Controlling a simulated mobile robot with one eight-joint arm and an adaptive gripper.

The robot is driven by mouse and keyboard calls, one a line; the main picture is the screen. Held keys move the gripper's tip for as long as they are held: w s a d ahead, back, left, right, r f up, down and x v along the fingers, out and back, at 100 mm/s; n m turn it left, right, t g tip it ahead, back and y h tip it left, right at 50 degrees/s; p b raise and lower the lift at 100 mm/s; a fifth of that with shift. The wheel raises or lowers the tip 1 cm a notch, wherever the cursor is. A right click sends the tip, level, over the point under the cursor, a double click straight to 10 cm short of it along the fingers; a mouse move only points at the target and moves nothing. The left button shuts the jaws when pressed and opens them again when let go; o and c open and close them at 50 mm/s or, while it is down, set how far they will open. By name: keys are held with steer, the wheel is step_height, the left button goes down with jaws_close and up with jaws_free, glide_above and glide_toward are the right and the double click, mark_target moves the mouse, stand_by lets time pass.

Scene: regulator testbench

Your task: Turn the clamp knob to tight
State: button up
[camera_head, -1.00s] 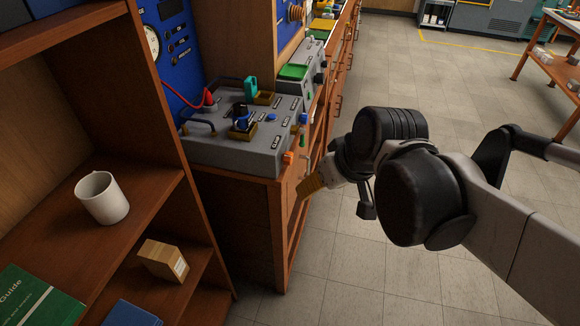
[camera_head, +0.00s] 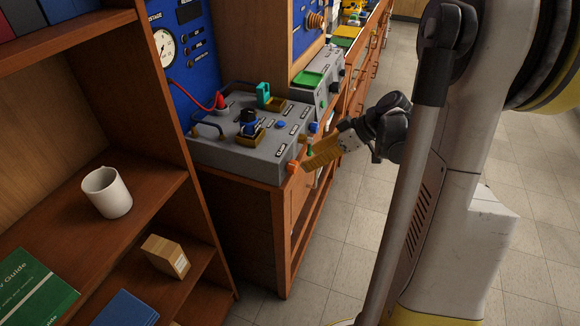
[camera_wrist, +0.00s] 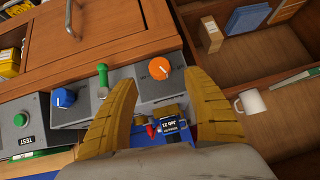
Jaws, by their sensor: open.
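An orange knob (camera_head: 293,168) sits on the front side of a grey bench box (camera_head: 240,158), near its right corner. A label beside it on the top looks like "CLAMP", but is small. My gripper (camera_head: 306,163) reaches toward the orange knob from the right, with its yellow fingers close to it. In the wrist view the orange knob (camera_wrist: 159,68) shows between the tips of my open gripper (camera_wrist: 160,80). Contact cannot be told. The knob's pointer setting is too small to read.
In the wrist view a green lever (camera_wrist: 102,78) and a blue knob (camera_wrist: 63,98) lie left of the orange knob. A wooden shelf with a white mug (camera_head: 107,192) stands at the left. Open floor (camera_head: 335,235) lies right of the bench.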

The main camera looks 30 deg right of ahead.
mark_target(297, 166)
steer(key=b+x, duration=0.2)
steer(key=x, duration=0.5)
steer(key=shift+w, duration=0.15)
steer(key=c, duration=1.2)
